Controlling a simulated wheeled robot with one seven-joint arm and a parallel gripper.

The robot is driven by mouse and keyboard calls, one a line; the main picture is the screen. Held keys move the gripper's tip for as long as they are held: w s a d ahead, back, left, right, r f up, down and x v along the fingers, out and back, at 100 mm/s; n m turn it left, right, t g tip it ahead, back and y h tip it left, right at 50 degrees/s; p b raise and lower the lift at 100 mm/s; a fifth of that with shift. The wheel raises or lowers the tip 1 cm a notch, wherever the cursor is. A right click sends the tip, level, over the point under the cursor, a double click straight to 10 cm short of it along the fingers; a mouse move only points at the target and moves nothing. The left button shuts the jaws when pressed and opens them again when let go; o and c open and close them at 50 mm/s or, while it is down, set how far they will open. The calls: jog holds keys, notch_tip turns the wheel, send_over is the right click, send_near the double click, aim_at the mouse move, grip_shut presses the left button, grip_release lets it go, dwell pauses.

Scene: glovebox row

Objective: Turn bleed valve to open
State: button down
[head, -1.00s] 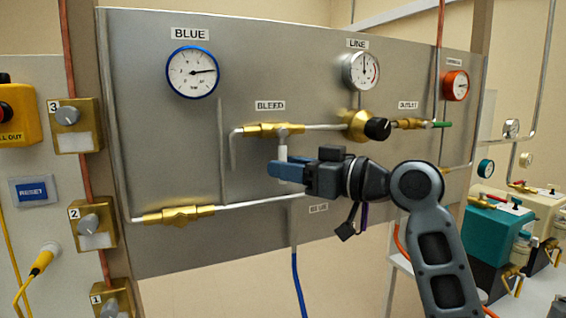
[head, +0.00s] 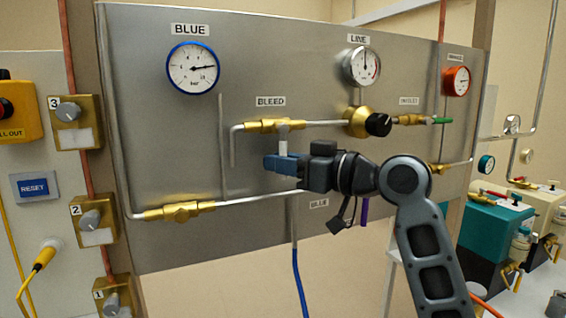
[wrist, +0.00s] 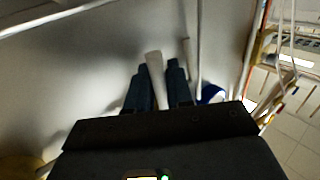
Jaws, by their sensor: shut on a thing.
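The brass bleed valve (head: 274,125) sits under the BLEED label, in a pipe on the grey panel. Its pale lever (head: 283,138) points down from the valve body, across the pipe's direction. My gripper (head: 270,163) comes in from the right, its blue fingers around the lever's lower part, which they hide in the head view. In the wrist view the lever (wrist: 155,66) stands between my two dark fingertips (wrist: 157,75). My gripper is shut on it.
The panel (head: 180,120) also carries a lower brass valve (head: 180,212), a black regulator knob (head: 378,124), and the blue gauge (head: 193,68). Brass switches (head: 72,122) line the left side. Teal equipment (head: 495,235) stands at the right.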

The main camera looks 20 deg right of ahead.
jog(key=shift+d, duration=0.1)
dwell(0.3)
jog(key=shift+d+r+n+g+h+p, duration=0.3)
jog(key=shift+d+r+n+g+h, duration=0.3)
jog(key=shift+d+n+h, duration=0.5)
jog(key=shift+d+r+n+g+h+p, duration=0.25)
jog(key=shift+d+r+n+g+h, duration=0.4)
jog(key=shift+n+h, duration=0.9)
jog(key=shift+d+r+n+g+h+p, duration=0.3)
jog(key=shift+d+r+n+g+h, duration=0.45)
jog(key=shift+n, duration=1)
jog(key=shift+d+f, duration=0.15)
jog(key=shift+d, duration=0.05)
jog(key=c, duration=1.2)
grip_release()
